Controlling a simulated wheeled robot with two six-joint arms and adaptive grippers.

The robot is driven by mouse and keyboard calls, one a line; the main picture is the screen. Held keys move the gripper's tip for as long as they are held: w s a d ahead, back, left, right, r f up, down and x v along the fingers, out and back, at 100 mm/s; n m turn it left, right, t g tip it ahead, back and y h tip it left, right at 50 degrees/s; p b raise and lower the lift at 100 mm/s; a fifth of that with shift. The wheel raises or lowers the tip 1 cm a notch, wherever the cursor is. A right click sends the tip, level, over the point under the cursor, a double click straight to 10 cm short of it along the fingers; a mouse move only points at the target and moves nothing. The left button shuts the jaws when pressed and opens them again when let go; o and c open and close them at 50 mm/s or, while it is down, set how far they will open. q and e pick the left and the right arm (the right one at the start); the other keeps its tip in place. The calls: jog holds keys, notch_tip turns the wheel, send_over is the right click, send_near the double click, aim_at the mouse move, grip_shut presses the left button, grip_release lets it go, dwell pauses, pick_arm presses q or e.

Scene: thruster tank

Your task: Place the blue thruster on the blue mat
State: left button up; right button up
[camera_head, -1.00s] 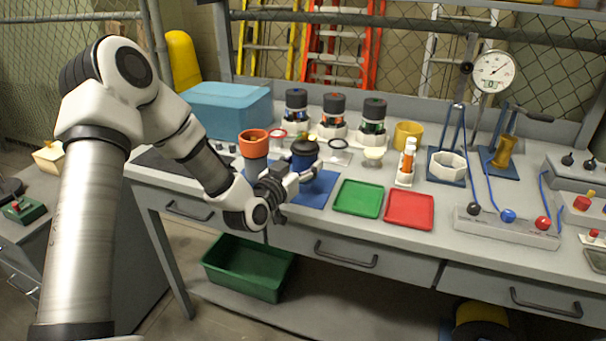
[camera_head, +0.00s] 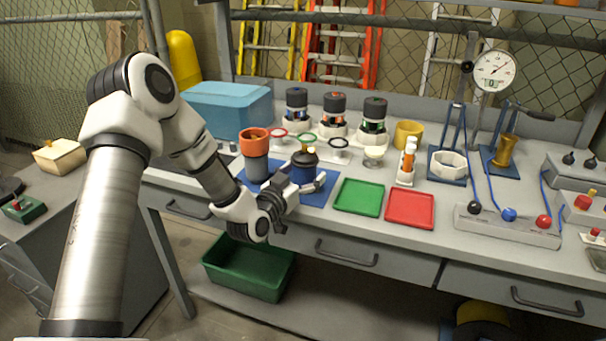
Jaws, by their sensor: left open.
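The blue thruster (camera_head: 303,172), a dark blue cylinder with a dark cap and brassy top, stands upright on the blue mat (camera_head: 322,189). The mat lies flat on the bench, left of the green tray. My left gripper (camera_head: 306,188) is open, just in front of the thruster, with its fingers pointing right and back. It partly covers the thruster's lower part and the mat's front. I cannot tell whether a finger touches the thruster. My right gripper is not in view.
An orange-topped grey cylinder (camera_head: 255,156) stands close left of the thruster. A green tray (camera_head: 359,197) and a red tray (camera_head: 410,209) lie to the right. Several capped thrusters, including a green-marked one (camera_head: 373,118), stand behind. A blue box (camera_head: 228,108) is at the back left.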

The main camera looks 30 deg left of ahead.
pick_arm(q)
jog(key=shift+r, duration=0.25)
jog(key=shift+s+f, duration=0.15)
jog(key=shift+s, duration=0.2)
jog(key=s+p, duration=0.1)
jog(key=s, duration=1)
jog(key=s+d+f+m+g+h, duration=0.1)
jog(key=s+d+f+g, duration=0.25)
jog(key=f, duration=0.55)
jog(key=s+d+f+g+h, duration=0.2)
jog(key=d+f+g, duration=0.25)
jog(key=f, duration=0.35)
jog(key=s+d+f+g+y, duration=0.1)
jog(key=s+d+f+g, duration=0.2)
jog(key=s, duration=0.7)
jog(key=s+d+f+g+y, duration=0.1)
jog(key=s+d+f+g, duration=0.2)
jog(key=s+f+g, duration=0.4)
jog(key=s+f, duration=0.3)
jog(key=f, duration=0.2)
jog(key=shift+s+f+n, duration=0.15)
jog(key=shift+n, duration=0.25)
